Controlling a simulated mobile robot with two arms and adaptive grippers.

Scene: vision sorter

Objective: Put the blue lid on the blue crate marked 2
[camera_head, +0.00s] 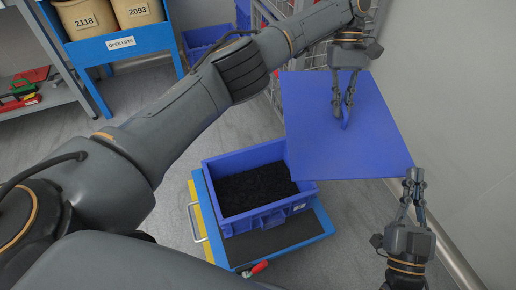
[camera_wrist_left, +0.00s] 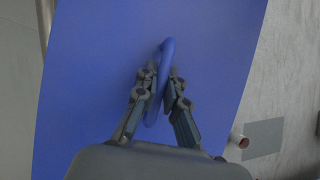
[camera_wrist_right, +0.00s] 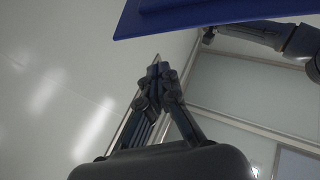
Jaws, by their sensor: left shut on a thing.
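The blue lid (camera_head: 340,150) is a flat square panel held in the air, up and to the right of the crate in the head view. My left gripper (camera_head: 343,100) is shut on the lid's raised handle. The left wrist view shows the handle (camera_wrist_left: 157,105) between the fingers. The open-topped blue crate (camera_head: 228,167), filled with dark granular stuff, stands below the lid's left side; its small label (camera_head: 299,207) is too small to read. My right gripper (camera_head: 414,180) is empty by the lid's lower right corner, its fingertips together; the right wrist view shows the lid's edge (camera_wrist_right: 200,22) beyond them.
The crate stands on a low blue platform (camera_head: 312,236) with a dark mat and a red-handled clamp (camera_head: 258,268). A blue rack (camera_head: 121,43) with tan bins stands at upper left. Another blue crate (camera_head: 200,39) and a wire cage are behind. A wall (camera_head: 460,90) bounds the right side.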

